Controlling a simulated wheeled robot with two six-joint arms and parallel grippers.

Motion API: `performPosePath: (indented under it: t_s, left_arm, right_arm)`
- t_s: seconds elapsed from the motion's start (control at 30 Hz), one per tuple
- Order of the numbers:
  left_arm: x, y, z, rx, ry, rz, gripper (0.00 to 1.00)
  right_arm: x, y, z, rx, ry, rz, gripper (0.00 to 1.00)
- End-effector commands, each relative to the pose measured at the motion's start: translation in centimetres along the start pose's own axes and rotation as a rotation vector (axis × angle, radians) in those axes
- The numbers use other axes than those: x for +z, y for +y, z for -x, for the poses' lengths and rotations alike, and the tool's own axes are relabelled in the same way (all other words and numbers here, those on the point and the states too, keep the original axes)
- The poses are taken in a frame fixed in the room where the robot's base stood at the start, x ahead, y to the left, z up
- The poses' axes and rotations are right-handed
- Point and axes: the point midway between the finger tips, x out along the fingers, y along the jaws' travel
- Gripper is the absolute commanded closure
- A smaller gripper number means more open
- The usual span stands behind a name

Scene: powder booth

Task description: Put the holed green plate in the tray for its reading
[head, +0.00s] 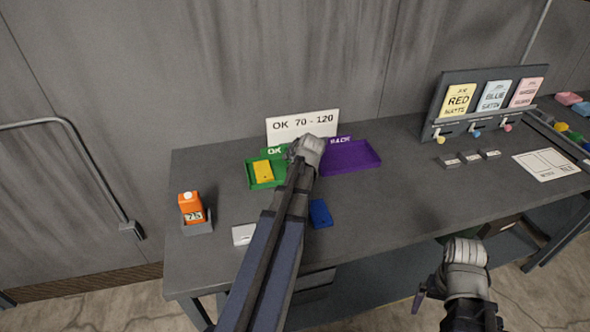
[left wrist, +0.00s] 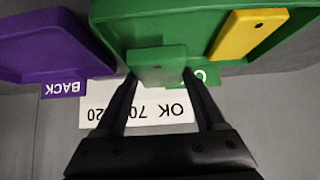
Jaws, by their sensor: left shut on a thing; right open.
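My left gripper (head: 300,152) is shut on the small green plate (left wrist: 157,62), seen between its fingers in the left wrist view; the hand hides the plate in the head view. The plate is over the near-sign side of the green tray (head: 252,184), labelled OK; I cannot tell whether it touches the tray. A yellow plate (head: 263,171) with a hole lies in that tray, and it also shows in the left wrist view (left wrist: 248,36). My right gripper (head: 421,298) is open and empty in front of the table.
A purple tray (head: 365,158) labelled BACK is right of the green one. A sign (head: 290,127) reads OK 70 - 120. An orange gauge (head: 192,208), reading about 75, stands at left. A blue plate (head: 320,213) and a white block (head: 243,234) lie near the front edge.

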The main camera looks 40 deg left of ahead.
Motion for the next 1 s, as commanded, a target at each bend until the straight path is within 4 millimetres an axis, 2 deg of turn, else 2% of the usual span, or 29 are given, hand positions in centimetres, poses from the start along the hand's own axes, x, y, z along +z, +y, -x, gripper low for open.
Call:
performPosePath:
  t_s: [0.13,0.4,0.83,0.87,1.0]
  left_arm:
    - [0.4,0.0,-0.5,0.000,0.001,0.000,1.00]
    - [2.6,0.0,-2.6,0.000,0.001,0.000,1.00]
    - [2.9,0.0,-2.9,0.000,0.001,0.000,1.00]
    - [2.8,0.0,-2.8,0.000,0.000,0.000,0.27]
    - [2.8,0.0,-2.8,0.000,0.000,0.000,0.11]
  right_arm:
    - [0.0,-0.1,-0.6,0.000,0.000,0.000,0.00]
    - [-0.2,-0.3,-3.7,0.000,0.000,0.000,0.00]
    - [-0.2,-0.4,-4.0,0.000,0.000,0.000,0.00]
    - [-0.2,-0.4,-4.0,0.000,0.000,0.000,0.00]
    - [-0.2,-0.4,-3.9,0.000,0.000,0.000,0.00]
